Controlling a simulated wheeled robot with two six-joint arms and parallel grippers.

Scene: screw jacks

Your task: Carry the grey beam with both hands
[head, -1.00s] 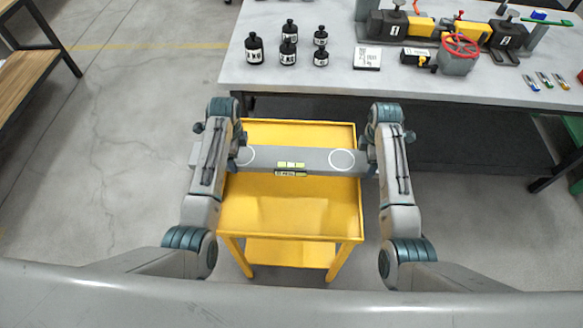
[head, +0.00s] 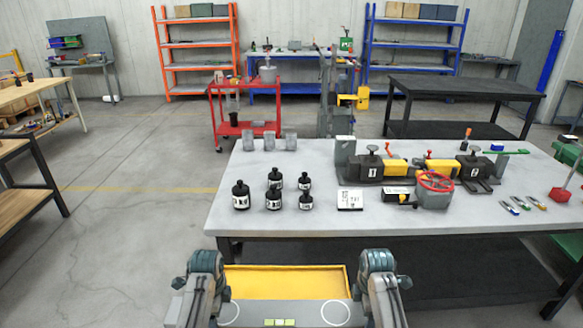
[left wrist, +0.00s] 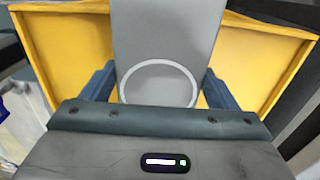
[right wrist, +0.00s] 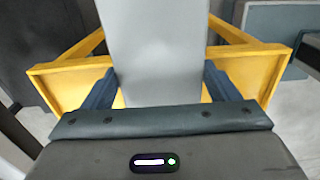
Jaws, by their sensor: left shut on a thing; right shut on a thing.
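The grey beam (head: 280,314) lies crosswise at the bottom of the head view, with white rings near its ends and a yellow-green label mid-length. My left gripper (left wrist: 157,86) is shut on its left end, fingers on either side, in the left wrist view. My right gripper (right wrist: 158,86) is shut on its right end in the right wrist view. The beam looks about level over the yellow cart (head: 285,283); I cannot tell the gap between them. The fingertips are hidden in the head view.
A grey workbench (head: 285,216) stands just ahead. Open floor (head: 120,240) lies to the left.

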